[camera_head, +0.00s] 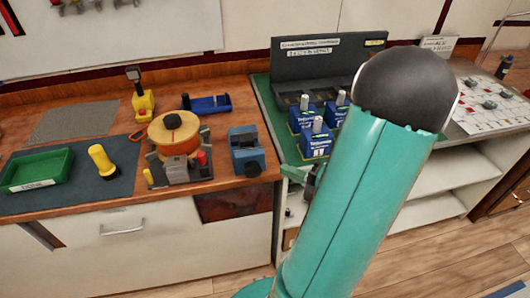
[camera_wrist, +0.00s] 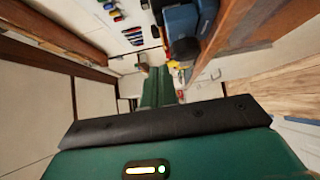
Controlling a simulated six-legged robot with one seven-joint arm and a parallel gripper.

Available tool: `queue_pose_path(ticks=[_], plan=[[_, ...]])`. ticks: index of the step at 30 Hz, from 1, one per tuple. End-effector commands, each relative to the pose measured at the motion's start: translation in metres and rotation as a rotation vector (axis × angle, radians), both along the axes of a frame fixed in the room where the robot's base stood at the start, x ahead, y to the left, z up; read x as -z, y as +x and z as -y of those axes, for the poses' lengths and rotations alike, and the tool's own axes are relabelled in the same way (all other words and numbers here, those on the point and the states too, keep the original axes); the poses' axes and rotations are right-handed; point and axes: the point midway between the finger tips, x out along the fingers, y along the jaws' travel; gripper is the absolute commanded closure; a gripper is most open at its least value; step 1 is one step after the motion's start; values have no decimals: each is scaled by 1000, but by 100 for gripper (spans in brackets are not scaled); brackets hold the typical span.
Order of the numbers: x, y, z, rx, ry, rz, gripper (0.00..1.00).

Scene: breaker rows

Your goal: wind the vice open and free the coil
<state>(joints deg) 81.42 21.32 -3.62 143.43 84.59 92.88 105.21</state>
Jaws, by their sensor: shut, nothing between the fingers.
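A blue block-like device with a black round knob, which looks like the vice (camera_head: 246,150), stands near the right end of the wooden bench in the head view. A round orange-brown drum with a yellowish top, possibly the coil (camera_head: 174,135), sits left of it on a grey fixture with a red handle. I cannot tell what is clamped in the vice. My gripper (camera_wrist: 160,72) shows in the wrist view as narrow green fingers close together, shut and empty. It is apart from these things. In the head view my arm hides most of the gripper's region.
A green tray (camera_head: 37,171) and a yellow cylinder (camera_head: 102,160) are on the bench's left. A yellow tool stand (camera_head: 143,103) and a blue holder (camera_head: 207,104) stand behind. Blue breakers (camera_head: 316,143) sit on a green mat right of the vice. Bare floor lies in front.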

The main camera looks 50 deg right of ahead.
Motion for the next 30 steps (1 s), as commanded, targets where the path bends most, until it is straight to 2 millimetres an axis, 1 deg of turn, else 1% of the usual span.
queue_pose_path(ticks=[5,18,21,24,30], plan=[[0,20,-5,2,-1,0,100],[0,103,-21,0,-1,0,100],[0,116,-9,2,-4,1,100],[0,124,-3,1,-3,1,100],[0,130,3,2,-3,0,100]])
